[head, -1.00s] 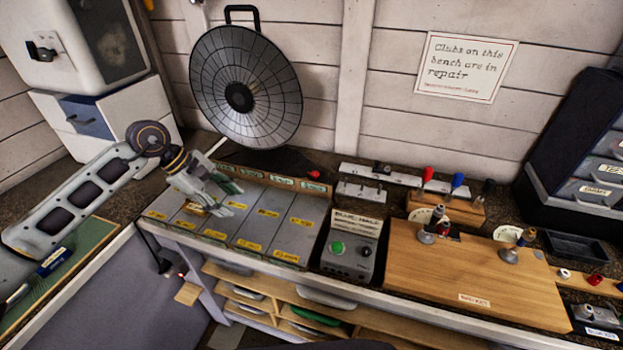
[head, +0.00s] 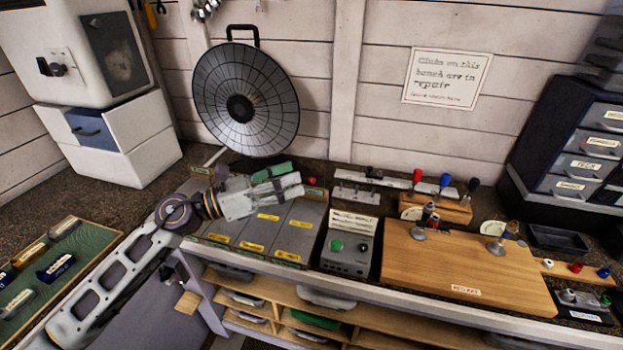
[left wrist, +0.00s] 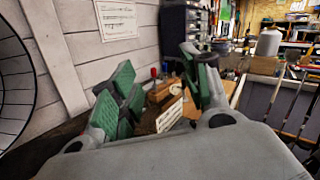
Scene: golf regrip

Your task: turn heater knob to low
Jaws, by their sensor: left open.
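My left gripper (head: 288,182) is open and empty above the grey labelled trays, its fingers pointing right; in the left wrist view its green-padded fingers (left wrist: 166,95) stand wide apart. No label I can read says heater. A grey control box (head: 348,245), right of the trays, has a green button (head: 337,245) and a small dark knob (head: 362,247). A white cabinet (head: 65,40) at the upper left carries a black knob (head: 58,70) on a plate. I cannot tell which is the heater knob. My gripper is apart from both. My right gripper is not in view.
A round dark dish with a handle (head: 245,105) leans against the wall behind my gripper. A wooden board (head: 470,270) with upright fittings lies to the right. Coloured-handled tools stand in a wooden block (head: 437,208) behind it. Grey trays (head: 292,240) fill the bench below my gripper.

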